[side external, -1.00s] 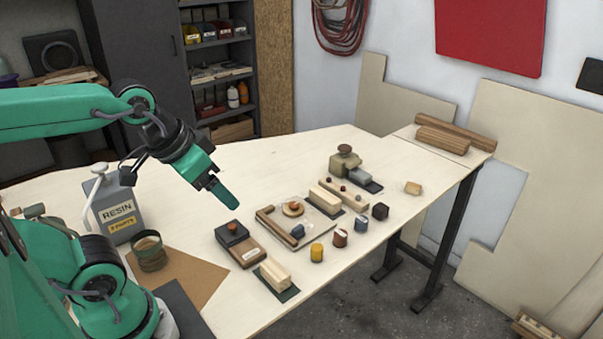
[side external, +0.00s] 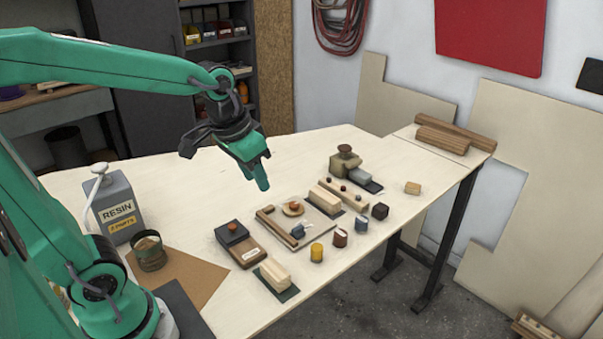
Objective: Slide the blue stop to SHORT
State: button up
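A small blue block (side external: 298,230), which looks like the blue stop, sits on a flat board (side external: 318,236) beside a brown wooden rail (side external: 275,229). A small pale mark shows by it, but I cannot read SHORT or any other lettering there. A round wooden piece with an orange knob (side external: 293,207) is on the same board. My gripper (side external: 263,184) points down in the air, above and to the left of the board, apart from everything. Its fingers overlap in this view, so the gap between them is hidden.
A dark-topped wooden block (side external: 240,245) and a pale block (side external: 274,275) lie to the left of the board. Yellow (side external: 317,252), brown (side external: 340,238) and grey-blue (side external: 361,224) pieces stand along its front. A resin can (side external: 118,212) stands at the left.

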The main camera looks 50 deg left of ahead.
jog(key=w+f+g, duration=0.2)
jog(key=w+f, duration=0.3)
jog(key=w, duration=0.2)
jog(key=g, duration=0.1)
send_near(298, 227)
jog(key=shift+f, duration=0.4)
jog(key=shift+f, duration=3.9)
grip_shut()
